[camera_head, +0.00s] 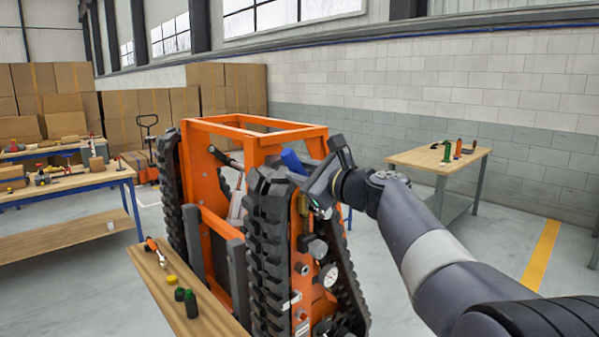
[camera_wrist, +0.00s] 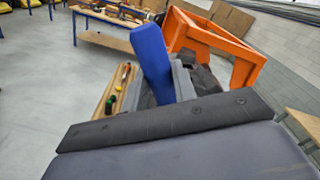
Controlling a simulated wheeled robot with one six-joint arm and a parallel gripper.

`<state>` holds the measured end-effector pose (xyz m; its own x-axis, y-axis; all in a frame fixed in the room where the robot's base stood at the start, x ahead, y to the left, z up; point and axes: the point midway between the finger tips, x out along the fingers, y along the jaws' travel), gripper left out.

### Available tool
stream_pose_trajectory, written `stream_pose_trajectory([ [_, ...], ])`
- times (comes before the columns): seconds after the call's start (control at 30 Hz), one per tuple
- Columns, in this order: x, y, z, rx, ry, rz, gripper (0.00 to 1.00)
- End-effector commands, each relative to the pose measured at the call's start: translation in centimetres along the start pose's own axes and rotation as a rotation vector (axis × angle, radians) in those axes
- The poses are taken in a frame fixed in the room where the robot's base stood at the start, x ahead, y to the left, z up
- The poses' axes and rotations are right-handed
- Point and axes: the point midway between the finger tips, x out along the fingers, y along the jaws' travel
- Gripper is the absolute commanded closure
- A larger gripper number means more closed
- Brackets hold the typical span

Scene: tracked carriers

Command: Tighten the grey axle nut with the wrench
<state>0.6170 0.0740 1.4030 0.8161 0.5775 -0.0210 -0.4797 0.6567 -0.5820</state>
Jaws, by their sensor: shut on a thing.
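My gripper (camera_head: 312,184) is at the top of the near track of the orange tracked carrier (camera_head: 222,190). It is shut on a blue bar (camera_head: 292,160), which looks like the handle of the wrench. The blue bar also stands out of the grey fingers in the wrist view (camera_wrist: 152,58). The wrench's working end is hidden. A grey round part (camera_head: 317,248) sits on the carrier's near side, below my gripper; I cannot tell whether it is the axle nut. I see no contact between the wrench and a nut.
A wooden board (camera_head: 215,322) in front of the carrier holds an orange-handled tool (camera_head: 155,250) and small yellow, green and dark pieces. A workbench (camera_head: 440,160) with bottles stands at right. Another bench (camera_head: 70,184) is at left.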

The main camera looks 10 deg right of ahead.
Motion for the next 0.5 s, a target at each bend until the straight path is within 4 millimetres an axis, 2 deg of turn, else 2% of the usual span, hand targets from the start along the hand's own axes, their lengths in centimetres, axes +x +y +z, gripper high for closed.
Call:
stream_pose_trajectory([
  [0.5,-2.6,-0.1,-0.1,0.000,0.000,-0.003,1.00],
])
